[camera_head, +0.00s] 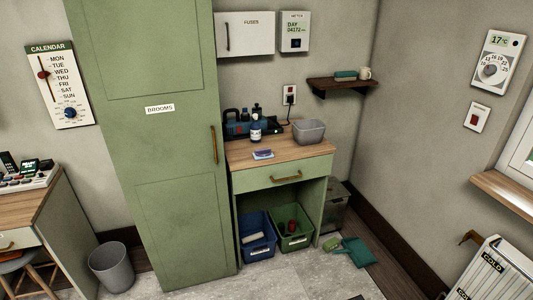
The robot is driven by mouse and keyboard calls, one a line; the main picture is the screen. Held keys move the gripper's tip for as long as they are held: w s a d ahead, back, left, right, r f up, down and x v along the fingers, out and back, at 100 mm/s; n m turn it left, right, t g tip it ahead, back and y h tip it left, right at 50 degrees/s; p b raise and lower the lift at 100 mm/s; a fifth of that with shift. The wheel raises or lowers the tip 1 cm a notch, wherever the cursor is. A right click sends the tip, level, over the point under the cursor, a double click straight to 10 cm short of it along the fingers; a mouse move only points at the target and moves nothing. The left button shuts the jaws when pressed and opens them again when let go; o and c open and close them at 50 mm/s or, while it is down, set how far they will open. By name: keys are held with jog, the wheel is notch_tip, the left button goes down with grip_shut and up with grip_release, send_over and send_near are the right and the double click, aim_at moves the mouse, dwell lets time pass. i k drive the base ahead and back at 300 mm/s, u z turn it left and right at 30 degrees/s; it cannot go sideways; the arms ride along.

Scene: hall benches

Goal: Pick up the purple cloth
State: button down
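A small folded cloth (263,154), purple to bluish with a paler part, lies flat on the wooden top of the green cabinet (288,149). It is near the top's front edge, left of centre. It looks small here, so its folds are not clear. Nothing touches it from above. My gripper is not in view.
Behind the cloth stand a white bottle (256,134), a dark toolbox-like unit (236,126) and a grey bin (309,131). A tall green broom cupboard (160,200) rises close on the left. Blue (257,240) and green (291,238) crates sit below. Floor in front is mostly clear.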

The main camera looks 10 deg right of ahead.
aim_at(265, 152)
jog(key=u, duration=0.05)
jog(key=i, duration=0.75)
jog(key=z, duration=1.05)
jog(key=k, duration=0.1)
jog(key=u, duration=2.35)
jog(key=k, duration=0.15)
jog(key=u, duration=1.15)
